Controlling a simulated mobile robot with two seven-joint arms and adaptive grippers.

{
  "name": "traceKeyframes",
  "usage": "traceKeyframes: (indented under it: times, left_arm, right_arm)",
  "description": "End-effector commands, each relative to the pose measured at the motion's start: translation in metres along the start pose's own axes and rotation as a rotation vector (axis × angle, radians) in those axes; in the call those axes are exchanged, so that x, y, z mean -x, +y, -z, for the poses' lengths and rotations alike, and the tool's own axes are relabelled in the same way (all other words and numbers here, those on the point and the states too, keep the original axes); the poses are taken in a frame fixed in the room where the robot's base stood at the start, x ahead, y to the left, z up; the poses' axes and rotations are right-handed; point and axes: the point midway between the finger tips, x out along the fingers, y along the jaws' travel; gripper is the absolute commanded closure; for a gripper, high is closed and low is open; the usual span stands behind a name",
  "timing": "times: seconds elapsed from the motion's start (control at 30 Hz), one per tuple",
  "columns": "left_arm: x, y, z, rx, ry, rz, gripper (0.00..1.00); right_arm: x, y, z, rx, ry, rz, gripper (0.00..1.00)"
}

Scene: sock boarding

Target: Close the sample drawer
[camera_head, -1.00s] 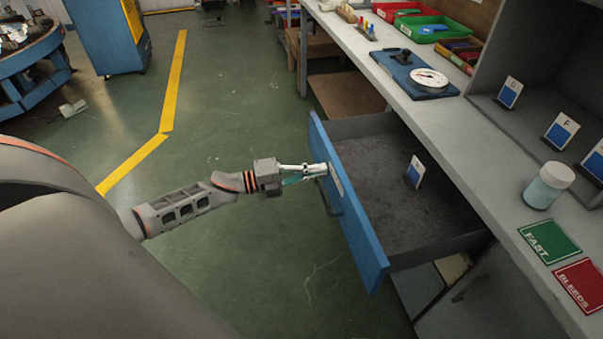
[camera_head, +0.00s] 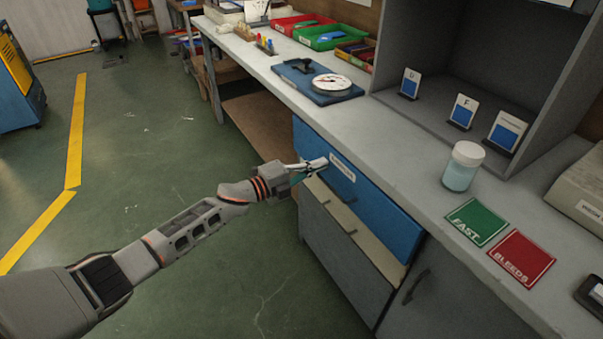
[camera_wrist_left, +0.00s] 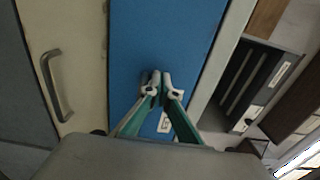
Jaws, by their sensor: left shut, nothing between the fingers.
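The sample drawer (camera_head: 362,203) has a blue front with a white label and a dark handle. In the head view its front sits under the worktop, close to flush with the cabinet, and its inside is hidden. My left gripper (camera_head: 318,163) is shut and empty, with its fingertips at the upper left part of the blue front, beside the label. In the left wrist view the shut fingertips (camera_wrist_left: 157,80) are against or just in front of the blue front (camera_wrist_left: 180,35). I cannot tell if they touch. My right gripper is not in view.
Below is a cream drawer front (camera_head: 350,238) with a handle. On the worktop stand a lidded jar (camera_head: 463,167), a green FAST card (camera_head: 478,222), a red BLEEDS card (camera_head: 521,257) and a blue board with a dial (camera_head: 318,82). Floor at left is clear.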

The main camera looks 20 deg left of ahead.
Motion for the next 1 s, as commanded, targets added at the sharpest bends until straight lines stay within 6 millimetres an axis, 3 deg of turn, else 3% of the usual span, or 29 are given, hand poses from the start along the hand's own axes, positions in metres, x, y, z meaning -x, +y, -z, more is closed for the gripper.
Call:
traceKeyframes:
  times: [0.1, 0.33, 0.8, 1.0]
  left_arm:
    - [-0.015, 0.004, 0.000, 0.002, 0.000, -0.003, 1.00]
    - [-0.029, 0.001, 0.000, 0.000, -0.001, -0.001, 1.00]
    - [-0.031, -0.002, -0.001, -0.002, -0.002, 0.002, 1.00]
    - [-0.022, -0.003, -0.004, -0.003, -0.001, 0.002, 1.00]
  right_arm:
    - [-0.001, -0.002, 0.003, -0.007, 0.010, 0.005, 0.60]
    - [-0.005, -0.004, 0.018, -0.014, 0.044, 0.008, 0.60]
    - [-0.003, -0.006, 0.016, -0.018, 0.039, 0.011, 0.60]
    - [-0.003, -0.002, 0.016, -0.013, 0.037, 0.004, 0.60]
